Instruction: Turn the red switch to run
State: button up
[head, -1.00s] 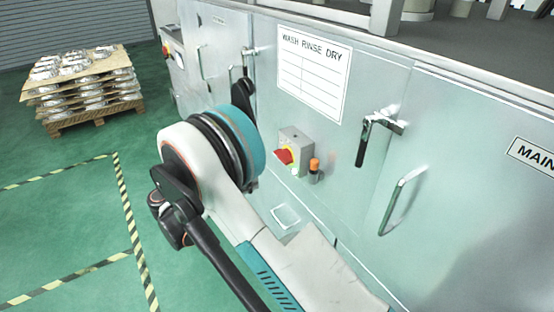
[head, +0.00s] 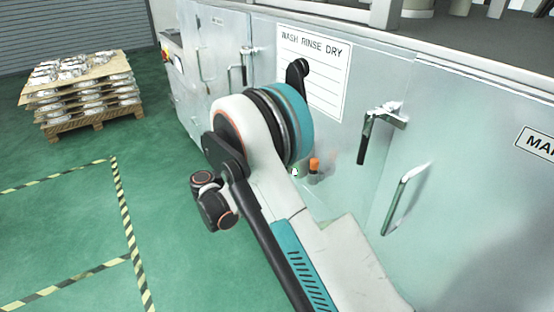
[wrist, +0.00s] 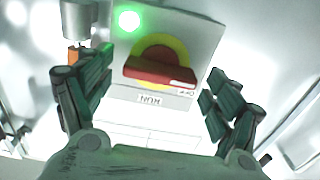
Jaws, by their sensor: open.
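The red switch (wrist: 160,72) is a red handle on a round yellow plate, on a grey box (wrist: 190,40) in the wrist view. Its bar lies nearly crosswise in that picture. A small label plate (wrist: 149,100) with upside-down lettering, apparently RUN, sits below it. A green lamp (wrist: 128,20) glows on the box. My gripper (wrist: 158,78) is open, one finger on each side of the switch, with space between fingers and handle. Contact does not show. In the head view my arm hides the switch and most of its box.
An orange-topped fitting (head: 314,164) sits beside the box; its orange part also shows in the wrist view (wrist: 73,57). A black door handle (head: 367,135) and a bar handle (head: 404,200) project from the cabinet front (head: 450,130). A pallet of castings (head: 85,90) stands far left.

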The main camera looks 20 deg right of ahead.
jog(key=c, duration=1.1)
jog(key=shift+o, duration=0.2)
jog(key=shift+m, duration=0.3)
jog(key=shift+s+f+m+b, duration=0.15)
jog(key=shift+m+b, duration=0.65)
jog(key=shift+m, duration=3.5)
jog(key=shift+s+r+m+b, duration=0.1)
jog(key=shift+m+b, duration=0.7)
jog(key=shift+m, duration=3.5)
